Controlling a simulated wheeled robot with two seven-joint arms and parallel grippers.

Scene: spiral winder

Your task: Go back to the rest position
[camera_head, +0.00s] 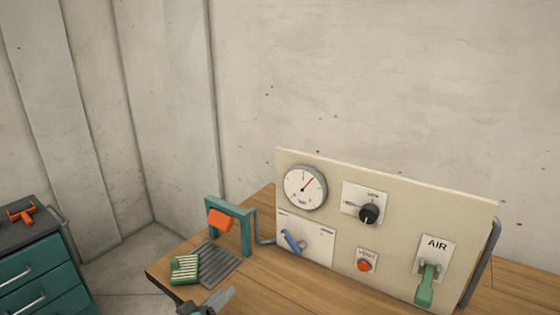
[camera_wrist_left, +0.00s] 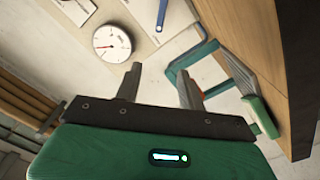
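My left gripper (camera_head: 214,302) shows at the bottom edge of the head view, low beside the near left end of the wooden table (camera_head: 262,285). In the left wrist view its two fingers (camera_wrist_left: 160,78) stand apart with nothing between them. Most of the left arm is out of the frame. My right gripper is in neither view. The upright panel (camera_head: 400,210) on the table carries a round gauge (camera_head: 305,187), a black knob (camera_head: 369,214), a blue lever (camera_head: 291,241), an orange button (camera_head: 365,265) and a green AIR lever (camera_head: 426,287).
A teal frame with an orange block (camera_head: 220,219) stands left of the panel. A green ribbed block (camera_head: 185,268) and a grey ribbed mat (camera_head: 220,265) lie near the table's left edge. A teal drawer cabinet (camera_head: 42,270) with an orange item (camera_head: 22,213) stands at far left. Floor separates them.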

